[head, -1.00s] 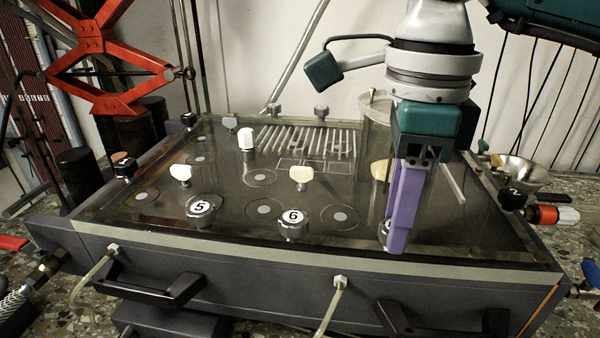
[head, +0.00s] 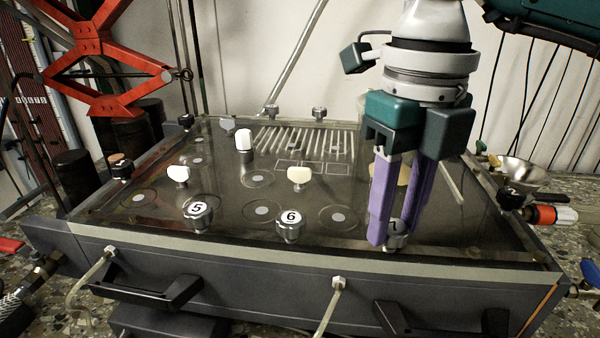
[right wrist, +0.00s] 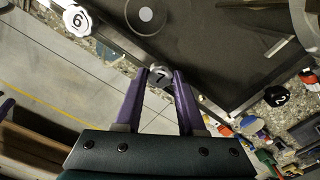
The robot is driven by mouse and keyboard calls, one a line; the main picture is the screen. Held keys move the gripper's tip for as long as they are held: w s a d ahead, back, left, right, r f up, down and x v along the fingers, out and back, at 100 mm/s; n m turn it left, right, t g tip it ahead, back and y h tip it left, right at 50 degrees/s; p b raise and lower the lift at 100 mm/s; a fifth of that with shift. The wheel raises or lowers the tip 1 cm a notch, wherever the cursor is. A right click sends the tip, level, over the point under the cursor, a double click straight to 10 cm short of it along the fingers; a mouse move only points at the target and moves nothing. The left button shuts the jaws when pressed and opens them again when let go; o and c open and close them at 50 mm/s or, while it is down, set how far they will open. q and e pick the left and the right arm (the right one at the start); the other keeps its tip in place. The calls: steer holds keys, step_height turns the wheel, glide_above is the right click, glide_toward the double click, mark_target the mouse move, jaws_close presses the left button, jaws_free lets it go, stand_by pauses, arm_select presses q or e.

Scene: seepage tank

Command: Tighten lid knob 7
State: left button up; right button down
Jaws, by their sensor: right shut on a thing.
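Lid knob 7 (head: 395,236) sits at the front right of the tank's clear lid (head: 330,240). In the head view the fingers partly cover it. My left gripper is not in view.
Knobs 6 (head: 290,226) and 5 (head: 198,214) stand along the front edge to the left. Pale wing-shaped handles (head: 299,176) rise from the lid. A black handle (head: 440,318) is on the tank front below.

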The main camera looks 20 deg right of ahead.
mark_target(394, 226)
steer(key=shift+m, duration=1.6)
steer(key=c, duration=0.5)
jaws_free()
step_height(394, 226, up, 10)
steer(key=shift+p, duration=0.3)
